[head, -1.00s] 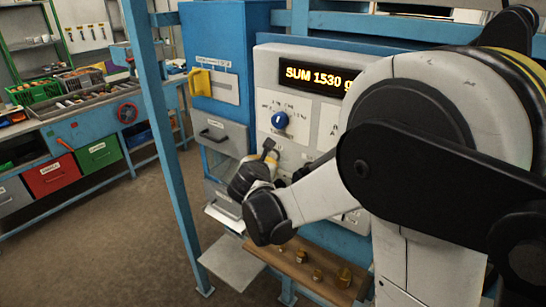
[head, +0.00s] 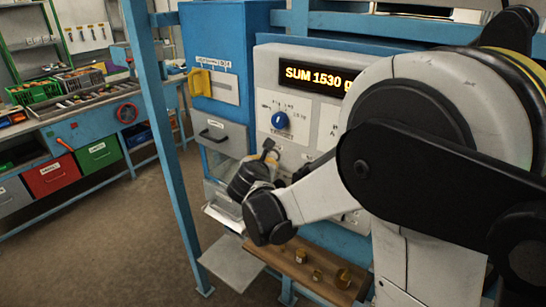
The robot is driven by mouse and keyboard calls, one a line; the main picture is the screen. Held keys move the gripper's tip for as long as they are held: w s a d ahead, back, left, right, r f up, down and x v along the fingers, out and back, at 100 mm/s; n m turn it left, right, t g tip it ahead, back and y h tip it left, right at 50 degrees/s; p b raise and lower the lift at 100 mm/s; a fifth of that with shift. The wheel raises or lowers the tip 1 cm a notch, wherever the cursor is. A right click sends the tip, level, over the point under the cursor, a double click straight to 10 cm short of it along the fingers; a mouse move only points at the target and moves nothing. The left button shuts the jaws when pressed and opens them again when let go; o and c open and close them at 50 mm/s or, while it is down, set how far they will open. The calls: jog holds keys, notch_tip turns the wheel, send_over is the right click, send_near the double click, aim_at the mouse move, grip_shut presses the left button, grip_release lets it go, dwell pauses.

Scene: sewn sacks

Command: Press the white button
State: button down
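The grey control panel (head: 270,75) on the blue machine carries a lit display (head: 316,78) reading "SUM 1530 g" and a blue rotary knob (head: 280,121). No white button can be made out; my arm covers the right and lower parts of the panel. My gripper (head: 269,148) is close to the panel face, below the knob. Its fingertips are small and partly hidden behind my wrist, so its opening and any contact with the panel cannot be told.
Brass weights (head: 343,278) stand on a wooden shelf (head: 287,266) below my wrist. A blue post (head: 163,130) rises at left. The floor further left is clear.

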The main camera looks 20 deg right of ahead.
jog(key=shift+d, duration=0.1)
jog(key=shift+w+d, duration=0.25)
jog(key=shift+d, duration=0.05)
jog(key=shift+w+d, duration=0.25)
jog(key=shift+d, duration=0.05)
dwell(1.0)
jog(key=shift+s+a, duration=0.1)
jog(key=shift+s+a+b, duration=0.35)
jog(key=shift+s+a, duration=0.05)
jog(key=shift+a, duration=0.2)
jog(key=s+a, duration=0.1)
jog(key=a, duration=0.1)
jog(key=s+a, duration=0.2)
dwell(0.5)
dwell(0.6)
